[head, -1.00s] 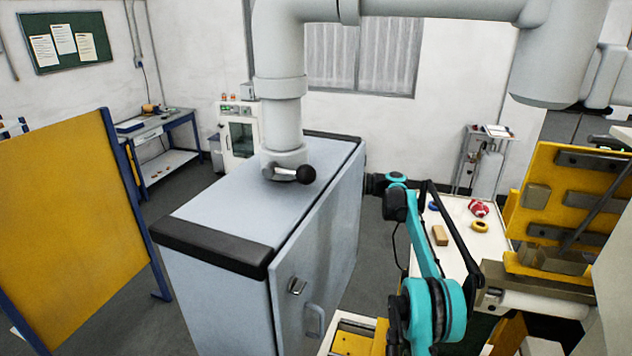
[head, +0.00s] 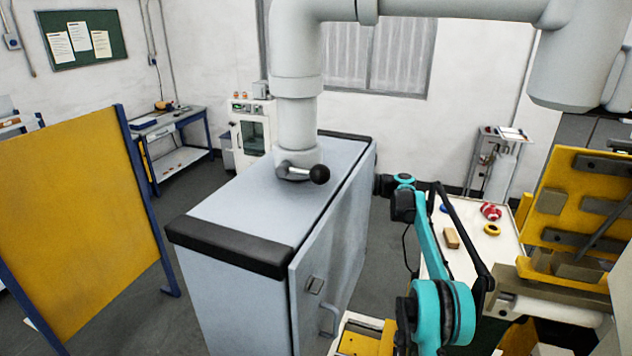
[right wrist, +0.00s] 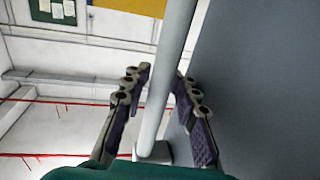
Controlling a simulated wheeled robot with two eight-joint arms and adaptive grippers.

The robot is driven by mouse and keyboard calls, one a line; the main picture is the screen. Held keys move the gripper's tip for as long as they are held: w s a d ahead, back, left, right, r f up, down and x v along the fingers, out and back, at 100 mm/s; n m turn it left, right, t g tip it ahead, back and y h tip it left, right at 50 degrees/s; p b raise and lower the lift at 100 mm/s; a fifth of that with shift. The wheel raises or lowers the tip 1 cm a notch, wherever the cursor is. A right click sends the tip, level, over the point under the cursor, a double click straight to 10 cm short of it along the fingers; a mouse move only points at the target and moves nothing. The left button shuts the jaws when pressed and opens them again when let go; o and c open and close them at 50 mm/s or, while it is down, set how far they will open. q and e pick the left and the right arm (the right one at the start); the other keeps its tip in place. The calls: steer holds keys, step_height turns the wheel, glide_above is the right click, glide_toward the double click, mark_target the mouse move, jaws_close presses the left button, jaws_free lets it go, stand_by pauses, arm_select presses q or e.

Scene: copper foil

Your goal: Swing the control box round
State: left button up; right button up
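The control box (head: 265,205) is a tall grey-blue cabinet with black edge trim, hanging from a thick grey pipe arm (head: 297,90). A black-knobbed lever (head: 318,174) sits at the pipe's foot. My teal right arm reaches to the box's far right edge, where the box hides the fingers. In the right wrist view my right gripper (right wrist: 166,92) is open, its fingers on either side of a pale bar (right wrist: 160,85) beside a grey face (right wrist: 260,80). Firm contact with the bar is not visible. My left gripper is out of view.
A yellow panel in a blue frame (head: 85,225) stands left of the box. A worktable (head: 485,255) with small parts and a yellow fixture (head: 565,205) stand close on the right. Grey floor (head: 385,265) shows between box and table.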

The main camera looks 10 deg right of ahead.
steer(key=v, duration=1.1)
steer(key=shift+d, duration=0.25)
